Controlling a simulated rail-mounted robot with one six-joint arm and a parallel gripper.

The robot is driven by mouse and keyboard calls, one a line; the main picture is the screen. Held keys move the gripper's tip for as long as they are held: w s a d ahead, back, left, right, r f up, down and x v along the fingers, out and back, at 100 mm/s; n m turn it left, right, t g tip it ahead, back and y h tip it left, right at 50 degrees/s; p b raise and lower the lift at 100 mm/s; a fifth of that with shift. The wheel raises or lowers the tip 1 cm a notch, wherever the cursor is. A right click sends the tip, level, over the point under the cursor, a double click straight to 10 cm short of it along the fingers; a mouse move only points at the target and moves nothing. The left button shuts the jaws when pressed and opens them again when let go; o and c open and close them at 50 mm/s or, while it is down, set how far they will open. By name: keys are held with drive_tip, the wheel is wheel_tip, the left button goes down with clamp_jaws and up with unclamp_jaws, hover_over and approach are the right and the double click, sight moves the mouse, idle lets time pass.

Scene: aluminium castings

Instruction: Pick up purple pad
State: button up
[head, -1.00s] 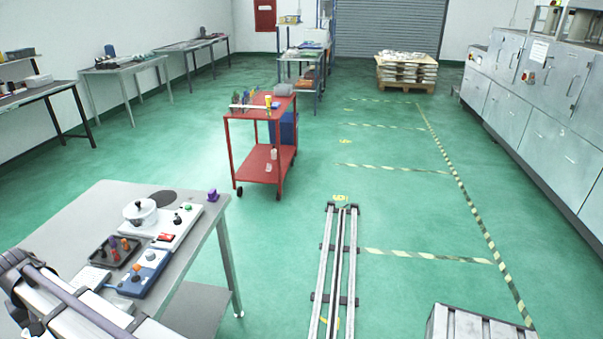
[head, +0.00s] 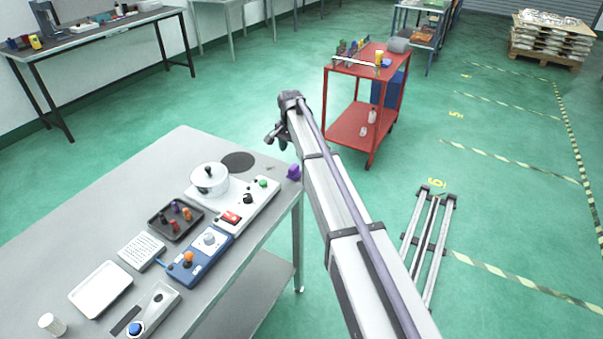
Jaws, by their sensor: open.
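A small purple block (head: 294,172), which I take for the purple pad, sits at the right corner of the grey table, by its edge. My gripper (head: 276,141) hangs at the far end of my arm, above and a little left of the purple block in the picture. It appears apart from the block and empty, with its jaws open, though the fingers are small and dark here.
A white panel holds a lidded pot (head: 209,179), knobs and a red switch (head: 230,217). A black tray (head: 176,220) of coloured pegs and a blue control box (head: 200,257) stand nearer. A red cart (head: 350,123) stands behind my arm. A dark disc (head: 238,162) lies near the block.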

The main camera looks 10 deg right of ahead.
sight(294, 167)
drive_tip(key=f+b, duration=0.2)
drive_tip(key=f, duration=0.1)
drive_tip(key=f+b, duration=0.6)
drive_tip(key=shift+w+d+f, duration=0.15)
drive_tip(key=shift+d+f, duration=0.2)
drive_tip(key=shift+f, duration=0.05)
drive_tip(key=shift+r, duration=0.25)
drive_tip(key=shift+c, duration=0.3)
drive_tip(key=c, duration=0.9)
drive_tip(key=shift+c, duration=0.2)
wheel_tip(294, 167, up, 10)
drive_tip(key=p, duration=1)
drive_tip(key=shift+r+p, duration=0.2)
drive_tip(key=shift+p, duration=0.1)
drive_tip(key=shift+f, duration=0.2)
